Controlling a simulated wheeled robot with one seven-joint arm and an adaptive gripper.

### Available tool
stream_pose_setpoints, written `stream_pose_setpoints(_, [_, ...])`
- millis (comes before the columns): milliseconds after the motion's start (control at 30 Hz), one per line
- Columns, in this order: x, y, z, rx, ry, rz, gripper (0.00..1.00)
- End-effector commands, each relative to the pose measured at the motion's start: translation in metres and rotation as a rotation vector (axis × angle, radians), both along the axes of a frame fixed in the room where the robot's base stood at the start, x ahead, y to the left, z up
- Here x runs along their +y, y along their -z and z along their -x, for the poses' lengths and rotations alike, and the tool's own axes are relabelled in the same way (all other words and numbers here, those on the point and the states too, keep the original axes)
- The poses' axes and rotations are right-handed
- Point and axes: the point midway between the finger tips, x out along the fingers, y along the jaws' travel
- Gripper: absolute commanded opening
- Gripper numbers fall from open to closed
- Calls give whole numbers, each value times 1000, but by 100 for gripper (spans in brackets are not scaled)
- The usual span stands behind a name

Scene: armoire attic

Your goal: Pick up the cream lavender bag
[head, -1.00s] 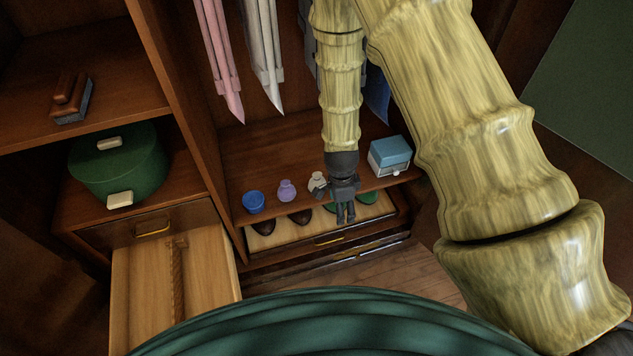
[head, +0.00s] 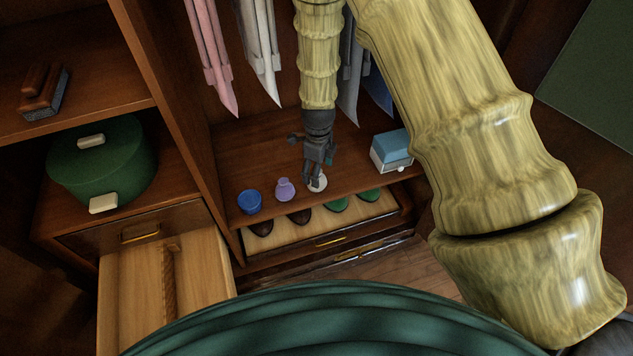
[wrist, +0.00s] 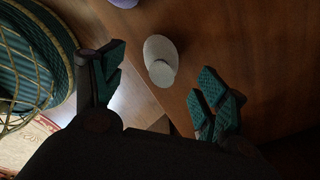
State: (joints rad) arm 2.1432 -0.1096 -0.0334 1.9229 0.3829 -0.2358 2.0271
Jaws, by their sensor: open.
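The cream lavender bag (head: 318,184) stands on the wooden shelf, partly hidden by my gripper in the head view. In the wrist view the bag (wrist: 160,59) shows from above, pale, with a rounder top part. My gripper (head: 316,180) is over the bag in the head view. In the wrist view my gripper (wrist: 158,88) is open, with its teal pads apart on either side. The bag appears between and just beyond the fingertips, not held. I cannot tell the exact height of the fingers above the shelf.
A blue-and-white box (head: 391,150) stands to the right. Clothes (head: 262,60) hang above. An open drawer (head: 350,213) with shoes lies below.

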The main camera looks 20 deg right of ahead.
Motion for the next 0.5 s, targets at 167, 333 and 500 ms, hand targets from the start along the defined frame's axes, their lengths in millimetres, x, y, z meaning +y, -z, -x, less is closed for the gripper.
stream_pose_setpoints(167, [1,11,0,1,-2,-1,74])
stream_pose_setpoints(333, [2,26,-2,1,-3,-1,74])
stream_pose_setpoints(500, [3,49,-3,1,-4,0,74])
